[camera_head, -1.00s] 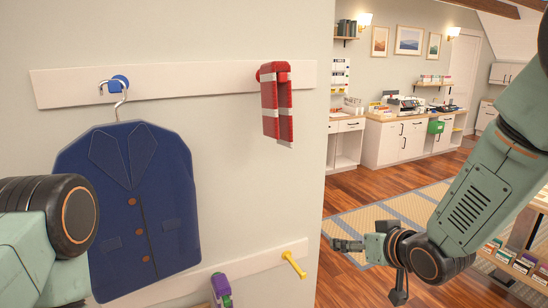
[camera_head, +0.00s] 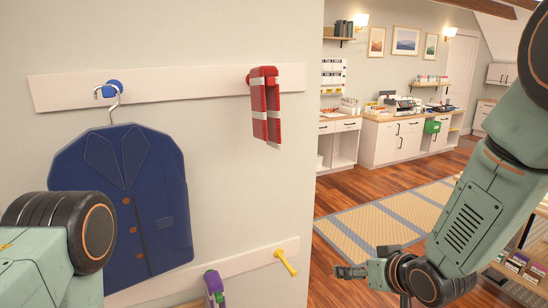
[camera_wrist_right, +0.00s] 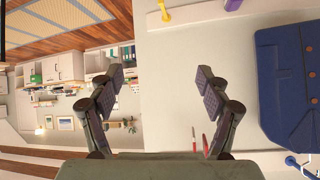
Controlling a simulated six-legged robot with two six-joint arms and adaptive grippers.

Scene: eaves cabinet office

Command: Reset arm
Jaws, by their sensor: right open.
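My right gripper (camera_wrist_right: 160,85) is open and empty in the right wrist view, its two fingers spread apart with the wall and far room behind them. In the head view my right arm comes down from the upper right, and the right gripper (camera_head: 350,271) is small, low and right of the wall's edge, apart from the hung things. My left arm shows at the lower left, in front of the blue jacket (camera_head: 150,205); its gripper is out of the picture.
The jacket hangs from a blue peg (camera_head: 112,88) on the upper rail (camera_head: 190,84). A red and white item (camera_head: 265,105) hangs beside it. A yellow peg (camera_head: 286,262) and a purple item (camera_head: 214,284) are lower. Open floor and a striped mat (camera_head: 390,215) lie right.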

